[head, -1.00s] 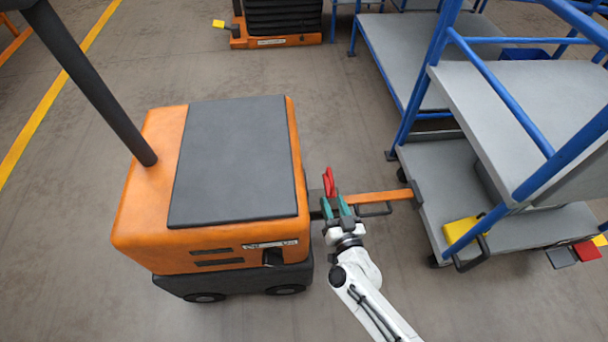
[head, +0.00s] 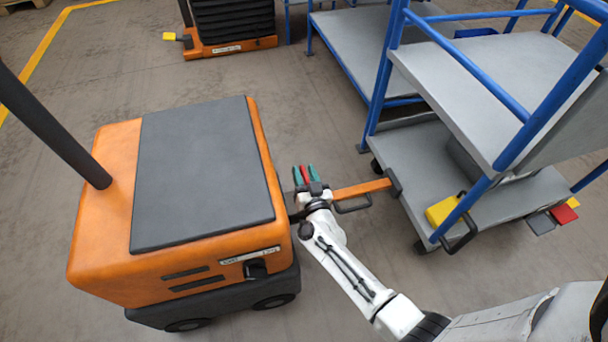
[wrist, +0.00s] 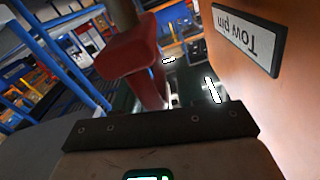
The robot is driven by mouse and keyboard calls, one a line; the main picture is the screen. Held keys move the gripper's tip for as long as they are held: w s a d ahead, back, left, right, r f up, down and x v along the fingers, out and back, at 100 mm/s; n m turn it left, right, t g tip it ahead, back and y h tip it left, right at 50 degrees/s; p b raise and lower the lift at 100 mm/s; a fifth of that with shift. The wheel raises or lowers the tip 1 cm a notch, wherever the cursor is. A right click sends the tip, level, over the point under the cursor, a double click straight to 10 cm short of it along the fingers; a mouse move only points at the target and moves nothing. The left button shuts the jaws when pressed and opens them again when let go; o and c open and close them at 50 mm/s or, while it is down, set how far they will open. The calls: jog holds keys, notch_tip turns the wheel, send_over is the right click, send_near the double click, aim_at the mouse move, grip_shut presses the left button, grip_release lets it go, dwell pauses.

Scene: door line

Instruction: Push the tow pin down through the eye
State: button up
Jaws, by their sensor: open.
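The red tow pin (head: 305,174) stands at the hitch between the orange tug (head: 100,240) and the cart's orange drawbar (head: 362,188). In the wrist view its red head and grip (wrist: 138,60) loom close, beside an orange panel with an upside-down "Tow pin" label (wrist: 250,38). My gripper (head: 306,176) is open, its green fingers on either side of the red pin in the head view. I cannot tell whether they touch it. The eye and the pin's lower end are hidden by my gripper and wrist.
The grey shelf cart (head: 420,180) with blue posts stands to the right, with a yellow block (head: 444,208) at its near corner. Bare floor lies behind the hitch.

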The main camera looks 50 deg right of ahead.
jog(key=shift+w+d, duration=0.15)
jog(key=shift+w, duration=0.1)
jog(key=shift+c, duration=0.4)
grip_shut()
